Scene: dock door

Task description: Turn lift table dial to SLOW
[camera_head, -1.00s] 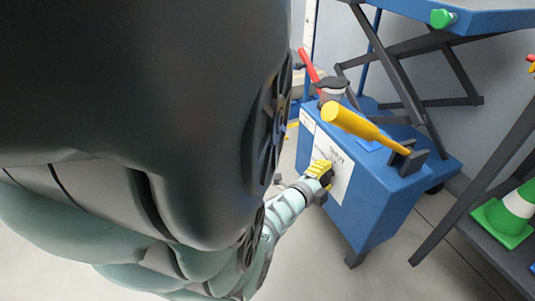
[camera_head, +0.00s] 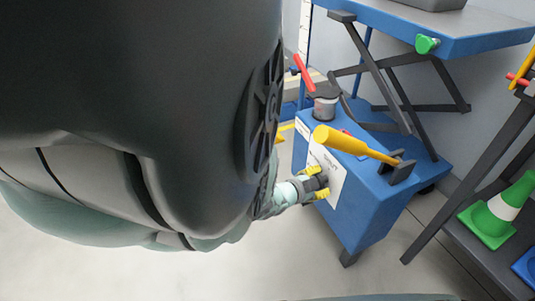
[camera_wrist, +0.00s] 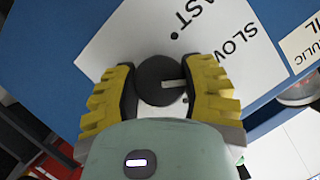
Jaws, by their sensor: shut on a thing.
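The dial (camera_wrist: 160,80) is a dark round knob with a white pointer line, on a white label plate (camera_wrist: 110,50) on the blue lift table cabinet (camera_head: 365,205). In the wrist view my gripper (camera_wrist: 160,88) is shut on the dial, with a yellow-backed finger on either side. The pointer runs to the right and slightly down in that view. The word SLOW shows to the upper right of the dial, and part of FAST at the top. In the head view my gripper (camera_head: 318,184) is at the plate and largely hides the dial.
A yellow lever (camera_head: 350,144) sticks out above the plate. A green cone (camera_head: 500,211) is on a dark shelf at the right. The floor in front is clear.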

